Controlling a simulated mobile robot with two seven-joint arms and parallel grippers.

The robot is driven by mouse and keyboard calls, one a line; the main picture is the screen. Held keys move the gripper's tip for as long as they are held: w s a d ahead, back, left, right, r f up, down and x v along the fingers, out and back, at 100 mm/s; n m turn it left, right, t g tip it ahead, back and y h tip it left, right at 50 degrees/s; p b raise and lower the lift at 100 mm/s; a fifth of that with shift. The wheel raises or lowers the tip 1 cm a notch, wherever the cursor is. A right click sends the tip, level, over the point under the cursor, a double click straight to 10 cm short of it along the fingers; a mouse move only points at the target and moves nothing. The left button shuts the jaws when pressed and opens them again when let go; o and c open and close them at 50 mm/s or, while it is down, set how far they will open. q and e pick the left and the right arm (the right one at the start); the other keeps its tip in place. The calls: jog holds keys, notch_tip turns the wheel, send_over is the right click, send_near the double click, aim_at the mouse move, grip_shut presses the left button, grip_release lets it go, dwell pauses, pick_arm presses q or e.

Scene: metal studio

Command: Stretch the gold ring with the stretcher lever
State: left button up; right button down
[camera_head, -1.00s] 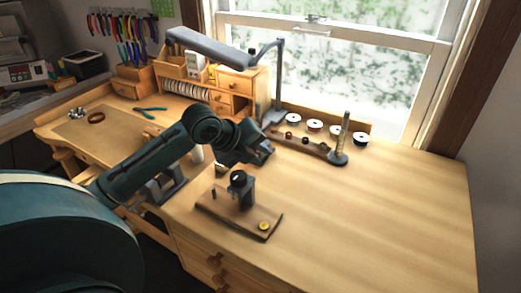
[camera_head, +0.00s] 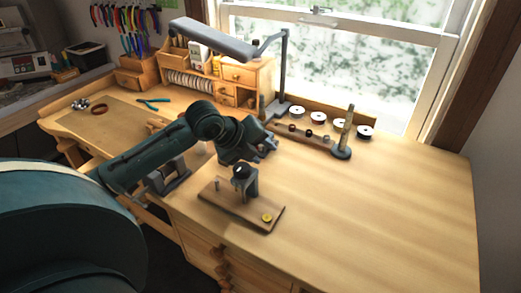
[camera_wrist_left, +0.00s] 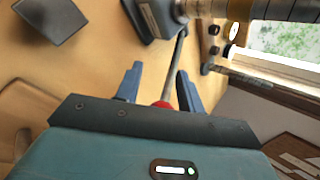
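A thin metal lever (camera_wrist_left: 175,65) runs from the base to a red knob (camera_wrist_left: 163,104). My left gripper (camera_head: 274,146) is left of the stretcher. Its two fingers (camera_wrist_left: 160,85) are apart, with lever and knob between them; contact is not clear. My right gripper is out of view.
A wooden block with a grey post (camera_head: 235,208) and a round yellow piece stands in front of my left gripper. A wooden strip (camera_head: 303,137) and several white spools (camera_head: 297,111) line the window side. A lamp (camera_head: 212,40) stands behind. The right tabletop is clear.

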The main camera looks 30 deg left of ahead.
pick_arm(q)
jog(key=shift+o, duration=0.2)
jog(key=shift+r, duration=0.15)
jog(key=shift+s+a+r, duration=0.15)
jog(key=shift+s+r, duration=0.15)
jog(key=shift+r, duration=0.05)
jog(key=b+v, duration=0.1)
jog(key=v, duration=1.1)
jog(key=shift+b, duration=0.3)
